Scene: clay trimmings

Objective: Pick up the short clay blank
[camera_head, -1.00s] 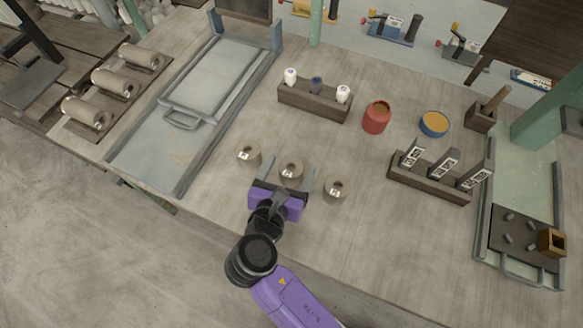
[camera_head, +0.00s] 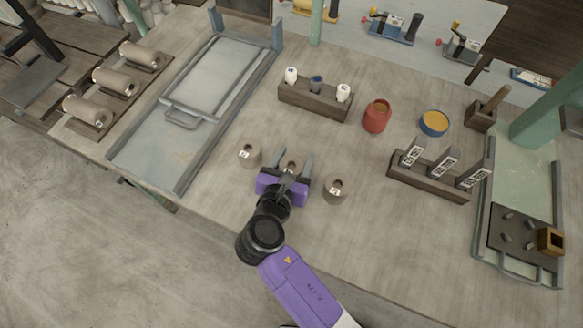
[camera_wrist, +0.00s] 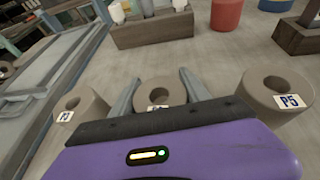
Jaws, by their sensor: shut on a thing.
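Three grey-brown clay blanks with top holes and labels stand in a row. The middle blank (camera_head: 291,167) is largely hidden by my wrist; it shows between the fingers in the wrist view (camera_wrist: 160,91), its label mostly covered. My gripper (camera_head: 295,156) is shut on this middle blank, a finger on each side. The left blank (camera_head: 250,153) and the right blank (camera_head: 335,191) stand apart on either side. The right one's label reads P5 in the wrist view (camera_wrist: 280,86). I cannot tell surely which blank is shortest.
A wooden holder (camera_head: 314,103) with small bottles, a red jar (camera_head: 377,117) and a blue-rimmed bowl (camera_head: 434,124) stand behind on the table. A rack with labelled upright blocks (camera_head: 430,185) is at right. A grey metal slab frame (camera_head: 150,158) lies at left.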

